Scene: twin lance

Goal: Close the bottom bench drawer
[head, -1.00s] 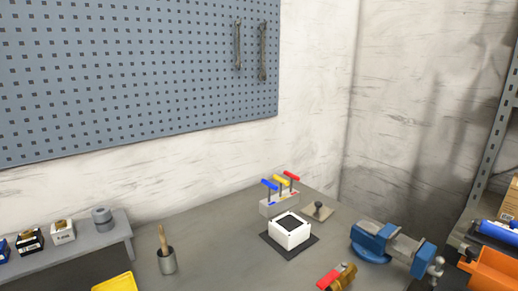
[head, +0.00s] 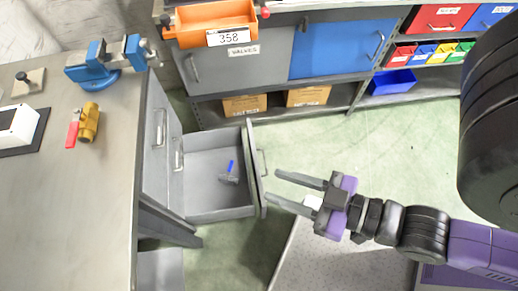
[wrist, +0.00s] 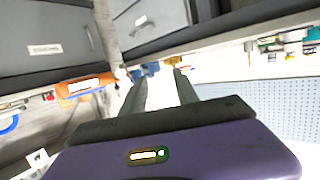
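The bottom bench drawer (head: 215,213) is grey and pulled open from the bench, at the centre-left of the head view. Inside it lies a small grey item with a blue handle (head: 231,171). Its front panel (head: 254,170) has a handle (head: 263,163) on the outer side. My gripper (head: 271,188) is open and empty, with its two fingers pointing left at the outer face of the drawer front, near its handle. I cannot tell whether a fingertip touches the front. In the wrist view my gripper's fingers (wrist: 162,82) are spread with nothing between them.
The bench top (head: 90,190) carries a blue vise (head: 103,62) and a brass valve with a red handle (head: 86,122). A closed drawer (head: 157,125) is above the open one. A shelf unit with an orange bin (head: 213,22) stands behind. Green floor (head: 330,140) is clear right of the drawer.

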